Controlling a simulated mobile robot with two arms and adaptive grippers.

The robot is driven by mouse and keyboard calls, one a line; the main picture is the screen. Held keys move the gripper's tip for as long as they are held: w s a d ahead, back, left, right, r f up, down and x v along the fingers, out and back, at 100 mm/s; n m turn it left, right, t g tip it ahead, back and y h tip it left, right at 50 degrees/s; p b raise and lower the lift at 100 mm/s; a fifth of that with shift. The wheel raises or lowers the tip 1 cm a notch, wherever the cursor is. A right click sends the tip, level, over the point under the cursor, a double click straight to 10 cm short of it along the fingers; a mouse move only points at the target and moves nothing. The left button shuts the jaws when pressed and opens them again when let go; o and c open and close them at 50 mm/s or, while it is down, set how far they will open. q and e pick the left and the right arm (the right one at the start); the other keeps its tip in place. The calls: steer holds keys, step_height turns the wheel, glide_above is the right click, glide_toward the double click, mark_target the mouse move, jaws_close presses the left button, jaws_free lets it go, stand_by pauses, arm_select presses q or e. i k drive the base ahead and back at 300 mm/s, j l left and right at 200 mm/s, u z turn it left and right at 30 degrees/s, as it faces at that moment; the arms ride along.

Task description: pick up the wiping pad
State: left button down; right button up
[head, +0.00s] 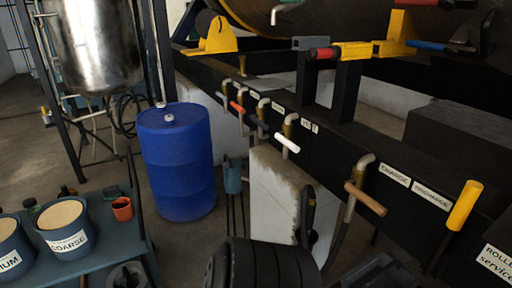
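I cannot make out a wiping pad anywhere in the head view. The lower left has a blue-green table (100,243) with tubs and small pots, and no pad can be told among them.
On the table stand a tub marked COARSE (68,230), another labelled tub (12,250) and an orange-red pot (122,208). A blue barrel (178,165) stands behind. A black beam (345,145) with valves and coloured handles crosses the right side. Grey floor shows beside the barrel.

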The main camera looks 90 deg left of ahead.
mark_target(111, 193)
steer(key=u, duration=3.95)
steer(key=z, duration=2.25)
steer(key=u, duration=2.25)
steer(key=i+l+u, duration=0.1)
steer(key=u, duration=0.45)
